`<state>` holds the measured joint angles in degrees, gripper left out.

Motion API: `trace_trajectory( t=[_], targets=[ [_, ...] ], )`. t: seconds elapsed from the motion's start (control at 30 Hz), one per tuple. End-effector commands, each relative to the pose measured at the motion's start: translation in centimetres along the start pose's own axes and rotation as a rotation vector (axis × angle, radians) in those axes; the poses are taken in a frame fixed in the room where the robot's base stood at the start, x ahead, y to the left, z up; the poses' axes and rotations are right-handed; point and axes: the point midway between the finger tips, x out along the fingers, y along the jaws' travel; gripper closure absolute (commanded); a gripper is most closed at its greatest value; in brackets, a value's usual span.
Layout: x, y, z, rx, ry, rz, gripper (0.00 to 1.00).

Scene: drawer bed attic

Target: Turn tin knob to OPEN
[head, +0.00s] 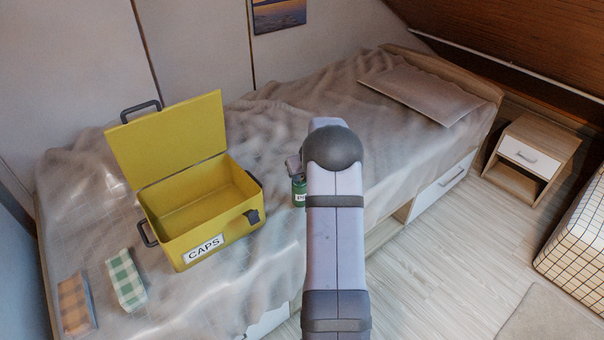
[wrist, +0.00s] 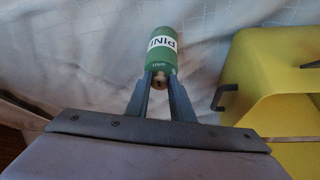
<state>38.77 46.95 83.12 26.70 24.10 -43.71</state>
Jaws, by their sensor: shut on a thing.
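A green tin (head: 299,188) with a white label stands on the bed, partly hidden behind my arm in the head view. In the wrist view the tin (wrist: 162,48) shows its label upside down, with small marks below it near the knob end. A small brass-coloured knob (wrist: 160,82) sits at that end, between the fingertips. My gripper (wrist: 160,80) is shut on the knob. In the head view my gripper (head: 294,168) is mostly hidden by my arm. I cannot read which mark the knob points to.
An open yellow box (head: 175,243) labelled CAPS stands left of the tin. A green checked packet (head: 126,280) and an orange checked packet (head: 75,304) lie at the bed's front left. The bed (head: 270,135) is clear behind the tin. A nightstand (head: 531,157) stands right.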

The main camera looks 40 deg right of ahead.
Motion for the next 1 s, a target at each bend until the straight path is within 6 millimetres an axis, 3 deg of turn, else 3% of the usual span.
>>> trace_trajectory(
  t=[1.0],
  targets=[
    [0.15, -0.05, 0.51, 0.108, -0.013, 0.059, 0.93]
  ],
)
